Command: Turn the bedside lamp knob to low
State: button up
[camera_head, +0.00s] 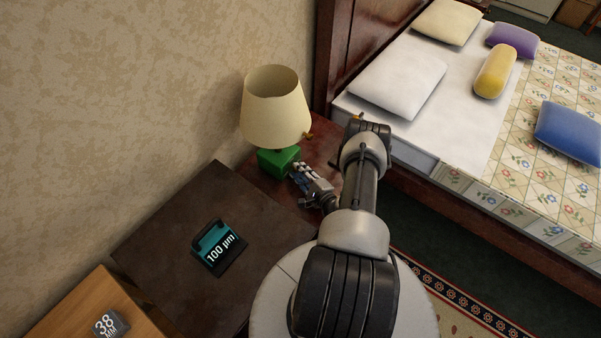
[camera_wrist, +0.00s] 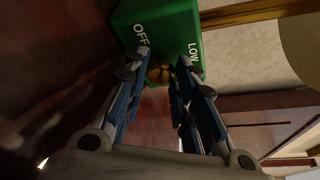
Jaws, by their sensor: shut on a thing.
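The bedside lamp has a cream shade (camera_head: 275,107) and a green base (camera_head: 278,162), and stands on a dark red-brown nightstand (camera_head: 322,152). In the wrist view the green base (camera_wrist: 182,22) shows the white words OFF and LOW. A brass knob (camera_wrist: 160,72) sits on that face, between the words. My gripper (camera_head: 296,174) reaches the front of the base. In the wrist view, my gripper (camera_wrist: 164,66) has one fingertip on each side of the knob and is shut on it. The fingertips hide part of the knob, and I cannot make out a pointer on it.
A dark table (camera_head: 170,250) stands left of the nightstand, with a teal and black box (camera_head: 218,247) marked "100 µm". A wooden surface (camera_head: 75,315) holds a grey block (camera_head: 108,322). A bed with pillows (camera_head: 400,82) is at the right. The patterned wall is close behind the lamp.

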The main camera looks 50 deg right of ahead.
jog(key=m, duration=0.1)
jog(key=m+y+b, duration=0.1)
jog(key=m+g+y, duration=0.1)
jog(key=m, duration=0.1)
jog(key=shift+d+r, duration=0.1)
jog(key=shift+d, duration=0.15)
jog(key=m+y+b, duration=0.3)
jog(key=m, duration=0.1)
jog(key=shift+d+g, duration=0.15)
jog(key=shift+g, duration=0.25)
jog(key=shift+b, duration=0.3)
dwell(0.3)
jog(key=o, duration=0.8)
jog(key=shift+r, duration=0.1)
jog(key=v, duration=1.2)
